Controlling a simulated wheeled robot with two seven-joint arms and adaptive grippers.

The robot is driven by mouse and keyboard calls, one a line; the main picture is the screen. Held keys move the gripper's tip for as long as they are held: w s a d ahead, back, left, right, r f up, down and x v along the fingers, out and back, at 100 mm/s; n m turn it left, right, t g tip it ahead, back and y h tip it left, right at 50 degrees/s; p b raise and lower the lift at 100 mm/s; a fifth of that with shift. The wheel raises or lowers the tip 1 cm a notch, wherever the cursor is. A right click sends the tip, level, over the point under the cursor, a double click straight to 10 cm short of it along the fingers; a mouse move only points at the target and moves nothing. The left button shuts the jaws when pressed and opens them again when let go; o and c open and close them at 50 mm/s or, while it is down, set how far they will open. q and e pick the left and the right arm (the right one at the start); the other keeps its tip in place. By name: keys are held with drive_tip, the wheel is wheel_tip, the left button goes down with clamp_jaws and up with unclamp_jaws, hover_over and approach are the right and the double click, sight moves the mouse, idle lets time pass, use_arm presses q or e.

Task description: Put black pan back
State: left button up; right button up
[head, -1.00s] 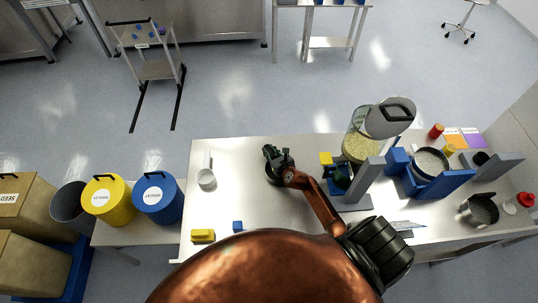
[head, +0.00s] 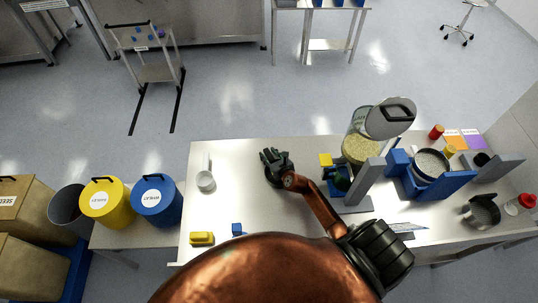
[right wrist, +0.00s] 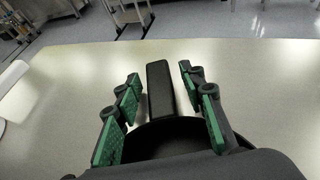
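The black pan (right wrist: 175,135) lies on the table under my right gripper. In the right wrist view its dark handle (right wrist: 160,90) points away between the green-padded fingers, with a gap on both sides. My right gripper (right wrist: 160,76) is open around the handle and does not visibly touch it. In the head view the right gripper (head: 273,158) is over the middle of the table and hides most of the pan. The lower part of the pan is hidden by the gripper body in the wrist view. My left gripper is not in view.
The steel table (head: 230,170) is clear around the gripper. A white cup (head: 205,181), yellow block (head: 202,238) and blue block (head: 237,229) are left.

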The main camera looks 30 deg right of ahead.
drive_tip(key=shift+r, duration=0.15)
drive_tip(key=shift+s+r+p, duration=0.15)
drive_tip(key=shift+s+p, duration=0.15)
drive_tip(key=p+v, duration=0.1)
drive_tip(key=v, duration=1)
drive_tip(key=shift+s+r+p, duration=0.1)
drive_tip(key=shift+s+p, duration=0.1)
drive_tip(key=shift+p, duration=0.2)
